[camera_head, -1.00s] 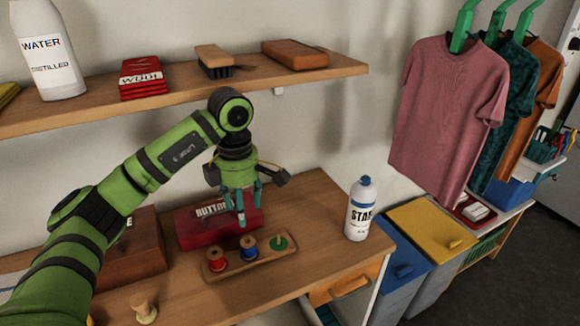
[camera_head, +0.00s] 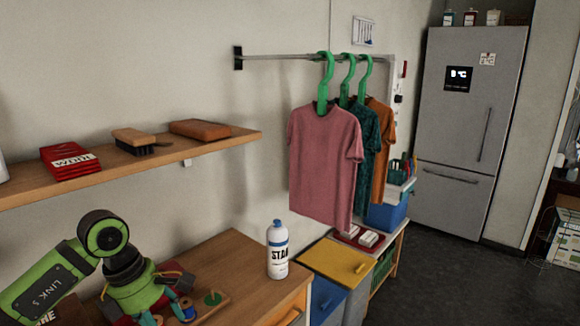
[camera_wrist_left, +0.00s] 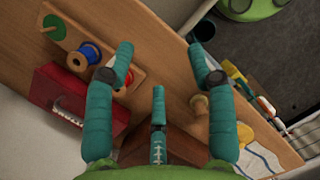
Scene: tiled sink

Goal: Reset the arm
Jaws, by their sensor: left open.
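My left arm comes in at the lower left of the head view. Its gripper (camera_head: 165,308) hangs over the wooden worktop, partly cut off by the picture's bottom edge. In the left wrist view, the teal fingers of the gripper (camera_wrist_left: 162,62) are spread with nothing between them. Below them lie a wooden spool holder with a green spool (camera_wrist_left: 52,28) and a blue spool (camera_wrist_left: 90,52), a red button box (camera_wrist_left: 68,105) and a bare wooden spool (camera_wrist_left: 200,104). The fingers appear apart from these things. My right gripper is not in view.
A wall shelf (camera_head: 215,146) carries a brush (camera_head: 138,140) and a red pack (camera_head: 70,160). Shirts (camera_head: 325,165) hang right; yellow-lidded bin (camera_head: 333,258) and fridge (camera_head: 470,130) stand beyond.

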